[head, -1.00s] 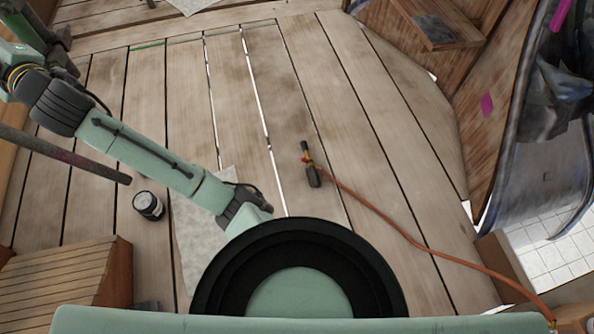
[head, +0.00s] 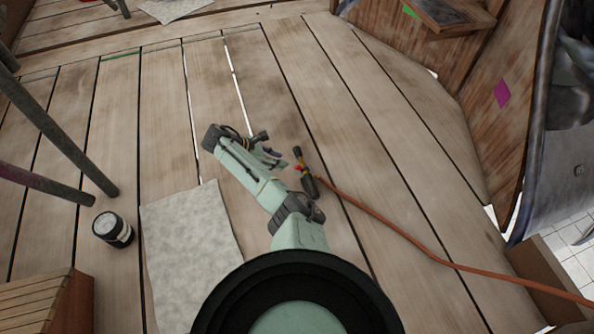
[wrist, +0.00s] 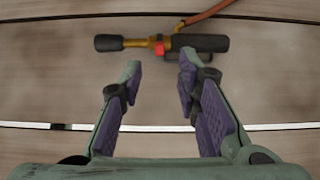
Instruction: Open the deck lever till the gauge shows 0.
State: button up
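A torch-like tool (head: 309,187) with a dark handle, brass-coloured neck and small red part lies on the plank deck, joined to an orange hose (head: 402,236). In the wrist view the tool (wrist: 205,43) lies crosswise just beyond my fingertips, its red part (wrist: 160,48) near the middle. My gripper (wrist: 159,75) is open and empty, pointing at the tool without visible contact. In the head view my gripper (head: 280,158) is just left of the tool. I cannot make out a gauge in either view, and I cannot tell whether the red part is the deck lever.
A black jar (head: 113,229) and a pale sheet (head: 190,250) lie to the left, near grey poles (head: 60,135) and a slatted wooden box (head: 45,310). Wooden panels (head: 495,110) stand at the right. The planks beyond the tool are clear.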

aim_at(297, 166)
jog(key=b+x, duration=0.3)
jog(key=x, duration=0.7)
jog(key=shift+d+f, duration=0.2)
jog(key=shift+c, duration=0.6)
grip_shut()
